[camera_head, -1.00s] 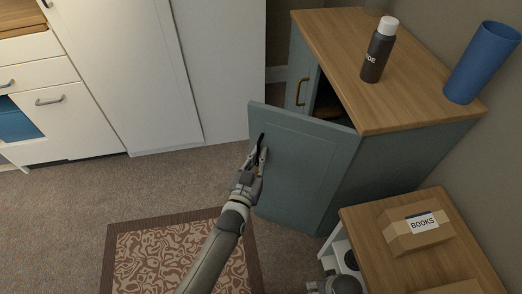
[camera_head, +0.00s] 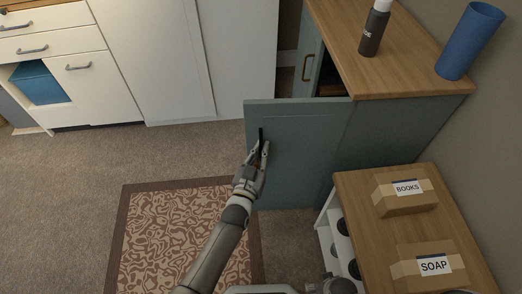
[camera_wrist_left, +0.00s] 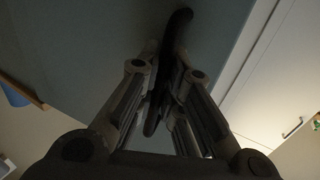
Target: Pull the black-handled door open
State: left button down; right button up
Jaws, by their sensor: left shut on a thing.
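The blue-grey cabinet door (camera_head: 300,150) stands swung well out from its cabinet (camera_head: 390,140). Its black handle (camera_head: 262,136) is a dark upright bar near the door's free edge. My left gripper (camera_head: 259,154) is shut on this handle. In the left wrist view the black handle (camera_wrist_left: 178,35) runs between the fingers of my left gripper (camera_wrist_left: 165,85), with the door's face (camera_wrist_left: 90,45) behind it. The fingers hide part of the handle. My right gripper cannot be made out; only grey parts of mine show at the bottom edge.
A second door with a brass handle (camera_head: 307,67) is on the same cabinet. A dark bottle (camera_head: 374,32) and a blue cylinder (camera_head: 468,42) stand on top. A low shelf unit (camera_head: 372,222) with boxes is close below the door. Carpet at left is clear.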

pick_arm(q)
jog(key=shift+a, duration=0.1)
dwell(0.3)
jog(key=c, duration=1.9)
grip_release()
jog(key=shift+o, duration=0.3)
jog(key=shift+a, duration=0.1)
jog(key=shift+s, duration=0.1)
jog(key=v, duration=1.2)
